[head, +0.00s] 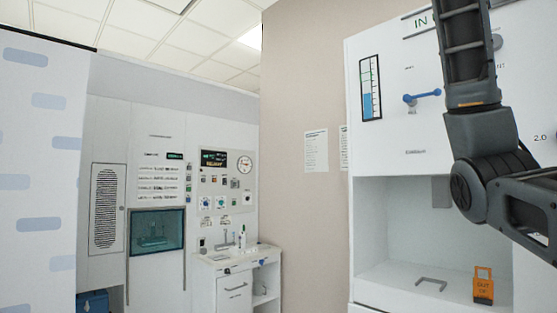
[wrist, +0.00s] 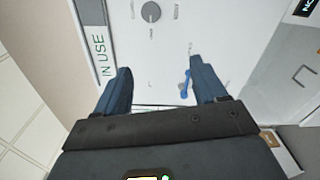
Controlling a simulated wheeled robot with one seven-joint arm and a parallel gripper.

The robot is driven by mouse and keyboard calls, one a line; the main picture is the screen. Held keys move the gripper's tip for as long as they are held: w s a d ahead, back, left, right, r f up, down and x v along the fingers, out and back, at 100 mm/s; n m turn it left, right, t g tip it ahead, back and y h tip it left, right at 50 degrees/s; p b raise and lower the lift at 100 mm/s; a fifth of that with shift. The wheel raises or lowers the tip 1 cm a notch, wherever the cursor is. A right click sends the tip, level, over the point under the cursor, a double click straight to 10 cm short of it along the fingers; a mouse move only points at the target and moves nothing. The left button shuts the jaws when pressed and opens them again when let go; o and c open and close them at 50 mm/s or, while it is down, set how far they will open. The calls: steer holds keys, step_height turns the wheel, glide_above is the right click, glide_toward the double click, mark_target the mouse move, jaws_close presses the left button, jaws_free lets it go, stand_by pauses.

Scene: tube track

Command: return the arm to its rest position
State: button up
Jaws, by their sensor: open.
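My arm (head: 472,120) reaches in from the right side of the head view, in front of the white cabinet. Its gripper end is outside the head view. In the wrist view my gripper (wrist: 160,82) is open, its two dark blue fingers spread apart with nothing between them. Beyond the fingers is the white panel (wrist: 165,55) with a grey knob and an "IN USE" label. A blue lever handle (wrist: 186,84) shows beside the right finger. I cannot tell the distance from the fingers to the panel.
The white cabinet (head: 365,215) has a blue lever (head: 422,96), a blue level gauge (head: 370,88) and an open recess. An orange "OUT OF" tag (head: 483,285) stands in the recess near a grey handle (head: 431,283). A sink counter (head: 238,256) stands farther back left.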

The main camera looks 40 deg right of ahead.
steer(key=w+d+f+n+t+y, duration=0.1)
steer(key=w+f+t, duration=0.2)
steer(key=w+f, duration=0.85)
steer(key=w+d+f+n+t+y, duration=0.1)
steer(key=w+d+f+t, duration=0.15)
steer(key=w+f, duration=0.85)
steer(key=w+a+f+t+y, duration=0.15)
steer(key=a+f, duration=0.35)
steer(key=f, duration=0.7)
steer(key=w+a+f+t+y, duration=0.15)
steer(key=a+f, duration=0.35)
steer(key=f, duration=0.6)
steer(key=w+a+f+t+y, duration=0.15)
steer(key=a+f, duration=0.45)
steer(key=f, duration=0.6)
steer(key=s+a+f+m+t+y, duration=0.25)
steer(key=s+a+f+y, duration=0.45)
steer(key=s+a+f, duration=1.25)
steer(key=s+a+m+y, duration=0.1)
steer(key=s+a, duration=0.3)
steer(key=s, duration=0.8)
steer(key=s+a+m+y, duration=0.2)
steer(key=s+a, duration=0.3)
steer(key=s, duration=0.6)
steer(key=shift+s+a+r+y, duration=0.15)
steer(key=shift+s+r+y, duration=0.15)
steer(key=shift+y, duration=0.35)
